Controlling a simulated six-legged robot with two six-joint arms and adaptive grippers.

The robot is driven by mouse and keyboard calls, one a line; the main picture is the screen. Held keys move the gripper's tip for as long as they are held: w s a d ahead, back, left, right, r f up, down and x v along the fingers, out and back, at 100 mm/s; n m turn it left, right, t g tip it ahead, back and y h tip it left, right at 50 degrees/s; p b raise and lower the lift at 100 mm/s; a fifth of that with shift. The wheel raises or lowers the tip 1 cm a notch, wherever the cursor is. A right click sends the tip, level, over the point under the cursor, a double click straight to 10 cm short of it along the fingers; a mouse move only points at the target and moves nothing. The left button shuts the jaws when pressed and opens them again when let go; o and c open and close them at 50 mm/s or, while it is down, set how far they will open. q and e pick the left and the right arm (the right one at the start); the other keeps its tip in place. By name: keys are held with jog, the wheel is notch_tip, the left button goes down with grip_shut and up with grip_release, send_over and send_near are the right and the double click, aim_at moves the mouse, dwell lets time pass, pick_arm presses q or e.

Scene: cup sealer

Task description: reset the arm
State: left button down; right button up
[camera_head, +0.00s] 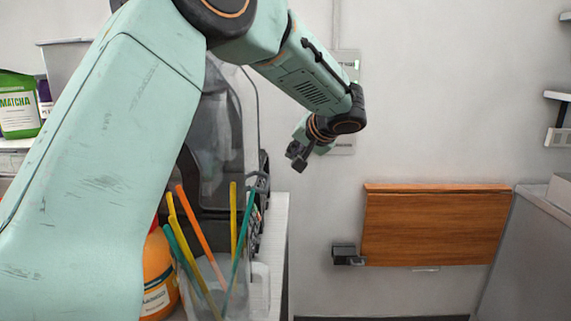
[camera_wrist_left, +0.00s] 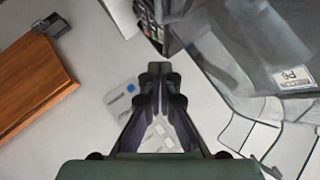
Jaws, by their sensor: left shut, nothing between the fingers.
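My left arm comes in from the left in the head view and reaches across in front of the counter. My left gripper (camera_head: 298,158) hangs in the air right of the dark machine, apart from it and above the wooden panel's height. In the left wrist view the gripper (camera_wrist_left: 159,72) has its fingers together with nothing between them. My right gripper shows in neither view.
A dark machine (camera_head: 214,125) stands on the counter behind my left arm. A clear container (camera_head: 236,298) holds several coloured straws, beside an orange bottle (camera_head: 158,272). A wooden panel (camera_head: 435,228) is on the wall at right. The air between is free.

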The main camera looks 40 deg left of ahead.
pick_arm(q)
jog(key=w+d+f+m+t+h+b, duration=0.15)
jog(key=d+f+m+h, duration=0.55)
jog(key=d+f, duration=0.7)
jog(key=s+d+f+h+b, duration=0.1)
jog(key=s+d+f+h, duration=0.15)
jog(key=d+f, duration=0.35)
jog(key=s+d+f+h+b, duration=0.2)
jog(key=s+d+f, duration=0.2)
jog(key=f, duration=0.5)
jog(key=s+f+n+g+b, duration=0.1)
jog(key=s+f+b, duration=0.3)
jog(key=s+f, duration=1.1)
jog(key=s+f+n+g+y+b, duration=0.1)
jog(key=s+f+g+b, duration=0.3)
jog(key=s+f, duration=1.1)
jog(key=s+b, duration=0.1)
jog(key=s, duration=0.3)
jog(key=shift+s+b, duration=0.3)
jog(key=shift+s, duration=0.1)
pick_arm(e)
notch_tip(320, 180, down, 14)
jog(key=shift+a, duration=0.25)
